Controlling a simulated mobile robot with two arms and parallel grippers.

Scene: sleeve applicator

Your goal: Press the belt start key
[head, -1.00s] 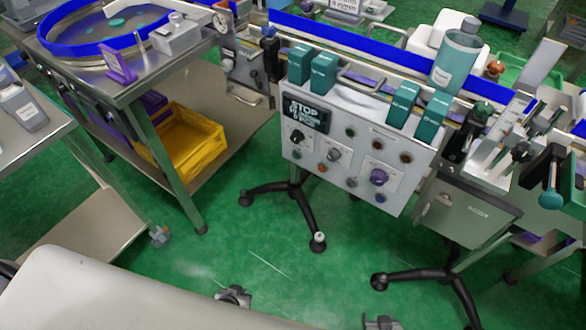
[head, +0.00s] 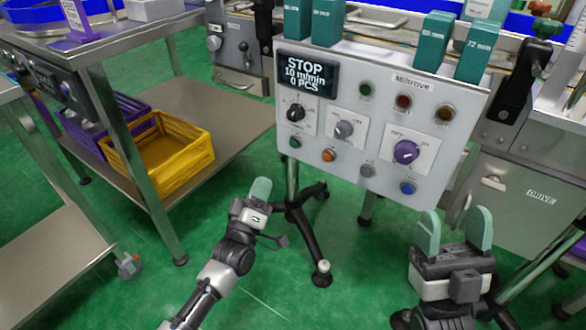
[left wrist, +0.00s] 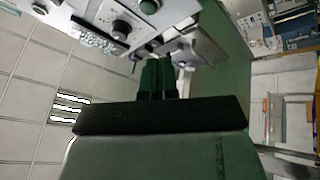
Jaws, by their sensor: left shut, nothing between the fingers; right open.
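A pale control panel (head: 345,165) carries a dark display (head: 306,75) reading STOP, 10 m/min and 0 PCS. A green key (head: 294,141) sits at the panel's lower left, under a black knob (head: 295,112). I cannot read which key starts the belt. My left gripper (head: 260,190) is shut and empty, below and left of the panel and apart from it. In the left wrist view its shut fingers (left wrist: 158,76) point toward the panel (left wrist: 178,14) at the top. My right gripper (head: 454,228) is open and empty below the panel's right part.
The panel also has an orange key (head: 329,155), a blue key (head: 407,188), a grey knob (head: 344,129) and a purple knob (head: 405,152). Teal blocks (head: 478,50) stand above it. A yellow crate (head: 165,150) rests on the left table's shelf. Black stand legs (head: 310,235) spread below.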

